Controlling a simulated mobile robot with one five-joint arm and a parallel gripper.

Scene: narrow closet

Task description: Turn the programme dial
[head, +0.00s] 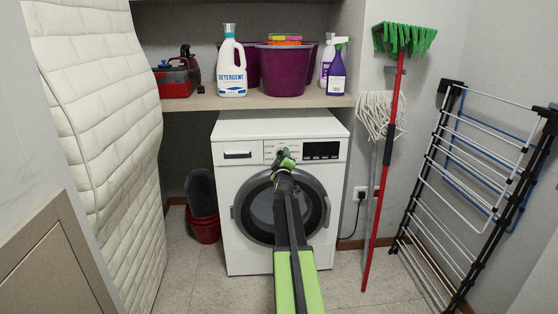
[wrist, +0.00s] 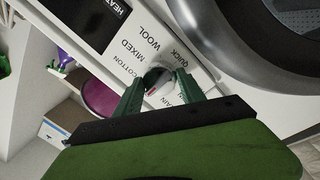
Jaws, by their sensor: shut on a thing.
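The white washing machine (head: 245,255) stands under the shelf, with its round door below the control panel. In the head view, my gripper (head: 284,156) is at the panel and hides most of the dial. The dark display (head: 321,151) is right of it.
The shelf (head: 195,103) above holds a detergent bottle (head: 231,70), a purple tub (head: 283,72) and spray bottles (head: 336,75). A red-handled broom (head: 385,170) and a mop lean on the right, beside a folded drying rack (head: 465,180). A mattress (head: 100,130) stands left.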

